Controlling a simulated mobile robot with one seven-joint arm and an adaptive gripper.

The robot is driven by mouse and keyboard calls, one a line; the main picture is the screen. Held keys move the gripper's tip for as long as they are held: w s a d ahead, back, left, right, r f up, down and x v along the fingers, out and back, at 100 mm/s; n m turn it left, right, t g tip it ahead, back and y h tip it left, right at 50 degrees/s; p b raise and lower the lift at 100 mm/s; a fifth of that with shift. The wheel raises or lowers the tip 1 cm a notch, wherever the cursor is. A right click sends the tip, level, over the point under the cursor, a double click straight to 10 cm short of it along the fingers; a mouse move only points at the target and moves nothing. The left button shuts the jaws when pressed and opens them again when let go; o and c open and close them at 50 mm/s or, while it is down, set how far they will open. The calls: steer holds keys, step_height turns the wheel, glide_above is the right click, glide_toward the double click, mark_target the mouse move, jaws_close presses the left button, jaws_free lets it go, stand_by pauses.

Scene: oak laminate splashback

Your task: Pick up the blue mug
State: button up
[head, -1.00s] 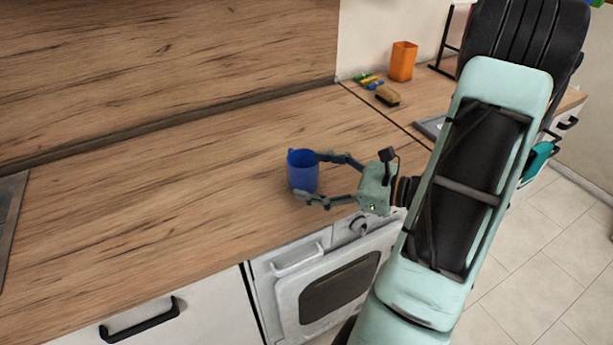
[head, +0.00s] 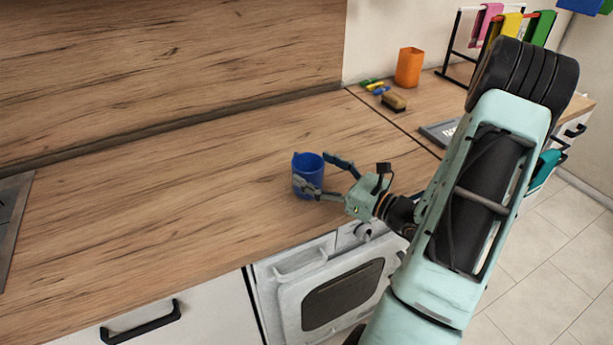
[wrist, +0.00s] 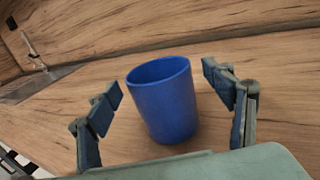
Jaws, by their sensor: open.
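The blue mug (head: 307,172) stands upright on the wooden counter, near its front edge and above the oven. My gripper (head: 325,174) is at the mug's right side in the head view, with one finger behind the mug and the other in front of it. In the wrist view the mug (wrist: 164,100) sits between the two spread fingers of my gripper (wrist: 160,90), with a gap on each side. The gripper is open and holds nothing. The mug's handle is hardly visible.
An orange cup (head: 409,68), a brush (head: 394,102) and small coloured items (head: 373,87) are at the back right. A rack with coloured cloths (head: 500,30) stands behind. The counter left of the mug is clear.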

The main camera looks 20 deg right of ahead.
mark_target(297, 160)
steer(key=x, duration=0.3)
steer(key=shift+w+a, duration=0.1)
steer(key=shift+a, duration=0.05)
steer(key=shift+c, duration=0.3)
steer(key=c, duration=1.5)
steer(key=shift+o, duration=0.2)
